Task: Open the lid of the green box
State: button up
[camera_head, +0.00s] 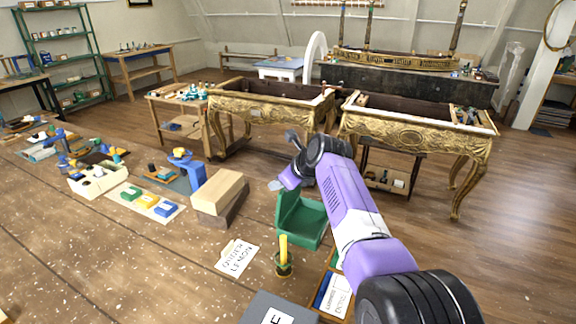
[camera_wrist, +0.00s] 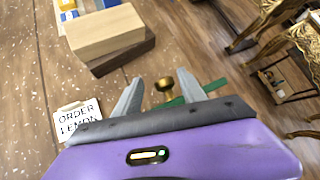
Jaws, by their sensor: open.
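My gripper (camera_head: 278,185) is open just above and left of the lid's top edge. In the wrist view, a round brass knob (camera_wrist: 164,84) lies between the open fingers of my gripper (camera_wrist: 163,88). A thin green edge (camera_wrist: 213,86) shows behind the right finger. I cannot tell whether the fingers touch the knob. My wrist hides most of the box there.
A beige block on a brown one (camera_head: 218,193) stands left of the box. A lemon order card (camera_head: 237,257) and a pot with a yellow stick (camera_head: 283,262) lie in front. A wooden tray (camera_head: 327,306) is at the front right. Gilt console parts (camera_head: 415,125) stand behind.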

jog(key=shift+v, duration=2.45)
jog(key=shift+s+a, duration=0.1)
jog(key=shift+s, duration=0.05)
